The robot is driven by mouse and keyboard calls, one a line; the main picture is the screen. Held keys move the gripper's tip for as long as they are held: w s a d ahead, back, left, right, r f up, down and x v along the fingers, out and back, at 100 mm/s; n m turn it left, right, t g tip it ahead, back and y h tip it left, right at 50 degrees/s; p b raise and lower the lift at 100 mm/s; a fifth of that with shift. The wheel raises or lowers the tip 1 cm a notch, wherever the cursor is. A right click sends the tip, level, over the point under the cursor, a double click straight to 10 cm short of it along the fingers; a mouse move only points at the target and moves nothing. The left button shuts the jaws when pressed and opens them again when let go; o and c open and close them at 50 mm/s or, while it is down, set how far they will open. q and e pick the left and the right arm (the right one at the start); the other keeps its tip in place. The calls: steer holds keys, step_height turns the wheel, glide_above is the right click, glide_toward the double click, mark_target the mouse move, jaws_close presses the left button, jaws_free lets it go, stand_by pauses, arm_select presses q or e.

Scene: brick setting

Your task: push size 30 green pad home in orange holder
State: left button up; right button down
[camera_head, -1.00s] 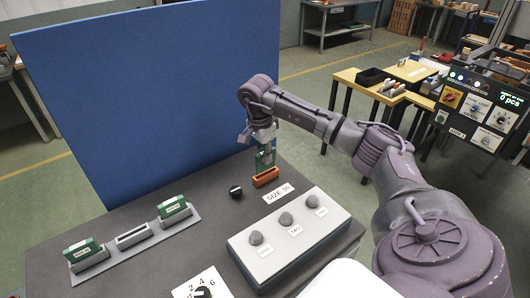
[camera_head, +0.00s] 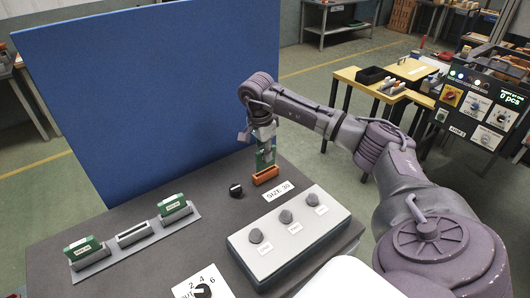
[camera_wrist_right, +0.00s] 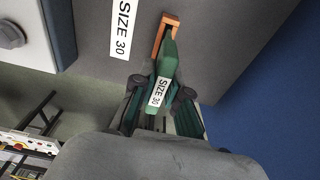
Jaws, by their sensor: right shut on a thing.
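A green pad (camera_head: 264,159) with a white SIZE 30 label, readable in the right wrist view (camera_wrist_right: 167,66), is held upright in my right gripper (camera_head: 265,148). The right wrist view shows both fingers (camera_wrist_right: 161,98) closed on the pad's sides. The orange holder (camera_head: 266,175) stands on the dark table beside a SIZE 30 sign (camera_head: 280,194). The pad's lower end is at the holder's slot; how deep it sits I cannot tell. In the right wrist view the holder's frame (camera_wrist_right: 160,36) shows beyond the pad's end. My left gripper is not in view.
A grey rack (camera_head: 134,234) at left holds two other green pads (camera_head: 83,250), with an empty slot between them. A grey box with several knobs (camera_head: 290,233) stands in front of the holder. A blue panel (camera_head: 160,90) rises behind.

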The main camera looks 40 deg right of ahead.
steer(key=shift+f, duration=0.2)
steer(key=shift+f+b, duration=1.45)
steer(key=shift+f, duration=0.45)
steer(key=c, duration=0.7)
jaws_free()
steer(key=shift+r, duration=0.2)
steer(key=shift+r+p, duration=2.1)
steer(key=shift+r, duration=0.8)
